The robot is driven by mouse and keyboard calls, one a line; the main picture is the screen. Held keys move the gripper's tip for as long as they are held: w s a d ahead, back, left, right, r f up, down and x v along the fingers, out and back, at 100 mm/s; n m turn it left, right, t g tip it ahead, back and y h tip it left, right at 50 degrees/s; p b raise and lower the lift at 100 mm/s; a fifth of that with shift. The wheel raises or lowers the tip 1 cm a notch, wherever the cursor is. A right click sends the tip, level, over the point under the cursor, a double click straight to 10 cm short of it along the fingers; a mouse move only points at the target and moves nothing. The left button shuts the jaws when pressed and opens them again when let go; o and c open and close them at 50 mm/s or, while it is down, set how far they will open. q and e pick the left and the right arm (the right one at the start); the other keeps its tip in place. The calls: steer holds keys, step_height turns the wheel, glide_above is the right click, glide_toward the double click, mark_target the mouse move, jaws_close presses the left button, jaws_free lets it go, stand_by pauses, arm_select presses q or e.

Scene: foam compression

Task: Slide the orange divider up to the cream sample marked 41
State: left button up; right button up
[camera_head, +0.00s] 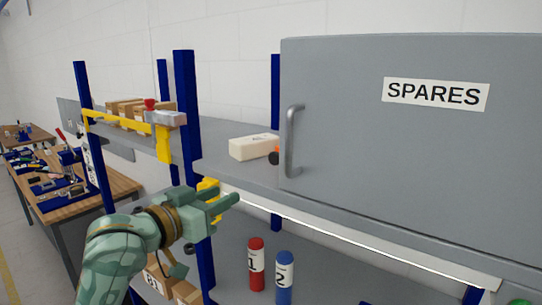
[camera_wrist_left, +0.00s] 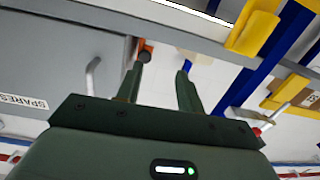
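A cream block (camera_head: 253,147) lies on the upper grey shelf, left of the SPARES cabinet; any number on it is too small to read. A small orange piece (camera_head: 276,153) with a dark part sits at its right end, partly hidden by the cabinet's edge and handle. The orange piece also shows in the left wrist view (camera_wrist_left: 146,46), beyond one fingertip. My left gripper (camera_head: 228,194) is in front of and below the shelf edge, apart from both. In the left wrist view its two fingers (camera_wrist_left: 160,70) are spread with nothing between them. My right gripper is out of view.
The grey SPARES cabinet (camera_head: 400,150) with its handle (camera_head: 292,142) closes off the shelf's right side. A blue upright (camera_head: 187,120) stands left of the block. A yellow bracket (camera_head: 163,143) and boxes are farther left. Red (camera_head: 256,264) and blue (camera_head: 284,278) cylinders stand below.

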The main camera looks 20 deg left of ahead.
arm_select(q)
step_height(320, 180, up, 4)
steer(key=s+d, duration=0.1)
steer(key=s, duration=0.2)
steer(key=p, duration=0.3)
glide_toward(273, 160)
steer(key=shift+m+h, duration=0.4)
steer(key=x, duration=0.8)
steer(key=shift+w, duration=0.3)
steer(key=shift+w+f, duration=0.1)
steer(key=shift+w, duration=0.2)
